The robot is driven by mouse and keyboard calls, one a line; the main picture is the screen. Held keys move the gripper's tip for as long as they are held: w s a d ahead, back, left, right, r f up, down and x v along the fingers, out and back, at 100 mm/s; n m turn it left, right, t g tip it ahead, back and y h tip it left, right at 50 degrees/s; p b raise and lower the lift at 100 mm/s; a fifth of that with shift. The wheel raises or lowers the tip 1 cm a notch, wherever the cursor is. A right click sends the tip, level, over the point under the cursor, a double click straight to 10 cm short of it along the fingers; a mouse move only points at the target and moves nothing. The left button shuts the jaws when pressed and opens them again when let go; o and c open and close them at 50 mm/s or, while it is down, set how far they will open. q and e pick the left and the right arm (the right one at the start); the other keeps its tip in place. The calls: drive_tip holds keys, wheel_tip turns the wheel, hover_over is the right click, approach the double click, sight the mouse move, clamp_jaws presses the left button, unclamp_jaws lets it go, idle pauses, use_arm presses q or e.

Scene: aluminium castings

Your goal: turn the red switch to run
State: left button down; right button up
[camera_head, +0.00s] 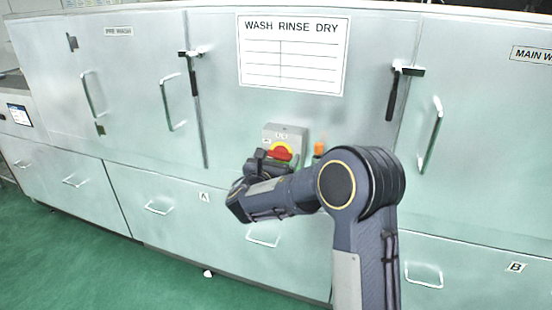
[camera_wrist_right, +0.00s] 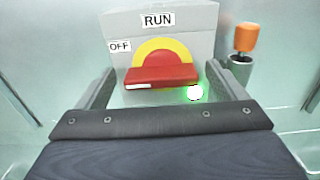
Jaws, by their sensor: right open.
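The red switch (camera_wrist_right: 162,75) sits on a yellow half-disc on a grey box in the right wrist view. Its red bar lies about level, with a white mark at its left end, on the side of the OFF label (camera_wrist_right: 119,47). The RUN label (camera_wrist_right: 158,20) is above the switch. In the head view the red switch (camera_head: 279,153) shows just beyond my right gripper (camera_head: 268,160). My right gripper is open, with its fingers (camera_wrist_right: 151,92) to the left and right of the red bar. I cannot tell whether they touch it. My left gripper is not in view.
An orange-topped part in a grey holder (camera_wrist_right: 240,68) stands right of the switch box. A green light (camera_wrist_right: 194,92) glows below the switch at right. The machine's doors have handles (camera_head: 429,136) and dark latches (camera_head: 397,85). Green floor (camera_head: 90,265) is clear in front.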

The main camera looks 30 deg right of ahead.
drive_tip(key=c, duration=1)
drive_tip(key=shift+f+m+b, duration=0.1)
drive_tip(key=shift+m+b, duration=0.2)
drive_tip(key=shift+b, duration=0.3)
drive_tip(key=m+b, duration=0.7)
drive_tip(key=b, duration=0.3)
drive_tip(key=m+b, duration=0.8)
drive_tip(key=b, duration=0.3)
drive_tip(key=shift+s+d+f, duration=0.2)
drive_tip(key=shift+r+m+b, duration=0.15)
drive_tip(key=shift+m+b, duration=1.15)
